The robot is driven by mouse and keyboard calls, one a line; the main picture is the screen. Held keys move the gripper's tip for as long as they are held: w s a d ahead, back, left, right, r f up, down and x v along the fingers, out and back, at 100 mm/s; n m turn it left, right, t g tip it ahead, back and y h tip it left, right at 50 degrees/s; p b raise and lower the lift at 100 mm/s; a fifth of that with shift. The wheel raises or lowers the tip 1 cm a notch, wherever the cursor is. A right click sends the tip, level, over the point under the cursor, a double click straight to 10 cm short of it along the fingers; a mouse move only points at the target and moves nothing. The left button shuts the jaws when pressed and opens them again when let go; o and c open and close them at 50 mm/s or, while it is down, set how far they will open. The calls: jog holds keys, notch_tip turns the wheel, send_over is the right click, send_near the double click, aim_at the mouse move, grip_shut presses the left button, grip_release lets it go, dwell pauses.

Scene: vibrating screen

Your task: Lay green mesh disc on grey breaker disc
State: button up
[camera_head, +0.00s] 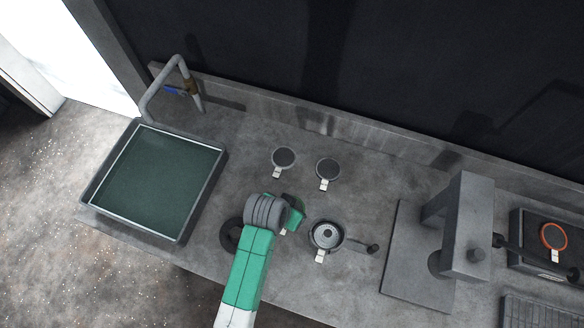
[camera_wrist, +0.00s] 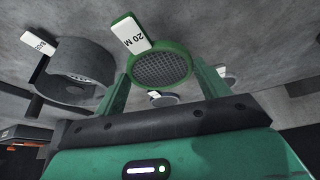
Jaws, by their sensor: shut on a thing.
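The green mesh disc (camera_wrist: 161,68) is held between the two green fingers of my gripper (camera_wrist: 162,85). It has a green rim, dark mesh and a white tag reading 20 M. In the head view, my gripper (camera_head: 291,216) hides most of it. A grey perforated disc (camera_head: 327,235), apparently the breaker disc, lies in a round grey holder (camera_head: 313,246) with a handle and a white tag. The holder also shows at the left of the wrist view (camera_wrist: 92,64). My gripper is left of the holder in the head view, and the mesh disc is apart from it.
Two dark mesh discs (camera_head: 284,157) (camera_head: 327,170) with tags lie behind on the bench. A press-like grey stand (camera_head: 470,230) is at right, near an orange-rimmed disc (camera_head: 553,237) on a dark box. A sink (camera_head: 150,180) is at left. A dark ring (camera_head: 230,236) lies beside my arm.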

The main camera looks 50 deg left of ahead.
jog(key=shift+w+a+f, duration=0.15)
jog(key=shift+w+a, duration=0.35)
jog(key=shift+w, duration=0.35)
jog(key=shift+s+b+x, duration=0.15)
jog(key=shift+x, duration=0.75)
jog(key=shift+s+b+x, duration=0.15)
jog(key=shift+x, duration=0.7)
jog(key=shift+f, duration=0.25)
jog(key=shift+f, duration=0.1)
jog(key=o, duration=1)
jog(key=shift+c, duration=0.2)
jog(key=p+v, duration=0.2)
jog(key=v, duration=1)
jog(key=shift+s+r, duration=0.1)
jog(key=shift+r, duration=0.1)
